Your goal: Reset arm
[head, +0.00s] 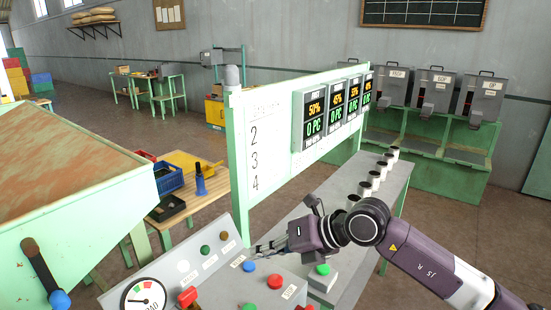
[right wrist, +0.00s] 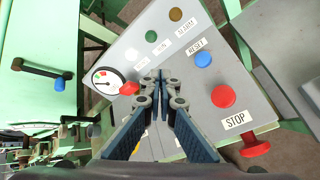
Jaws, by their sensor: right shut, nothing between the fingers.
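My right gripper (head: 258,248) reaches in from the right over the sloped grey control panel (head: 216,276). In the right wrist view its fingers (right wrist: 160,80) are shut with nothing between them. The blue button (right wrist: 203,60) labelled RESET sits to the right of the fingertips in that view. In the head view the blue button (head: 249,266) is just below the fingertips. The red button (right wrist: 223,96) labelled STOP is beside it, nearer the wrist camera. I cannot tell the gap between fingertips and panel. My left gripper is not in view.
A dial gauge (head: 143,296) and red knob (head: 188,297) are on the panel. A green button (head: 322,269) stands on a box to the right. A blue-ended lever (head: 44,270) is at left. A green-framed display board (head: 290,130) rises behind the panel.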

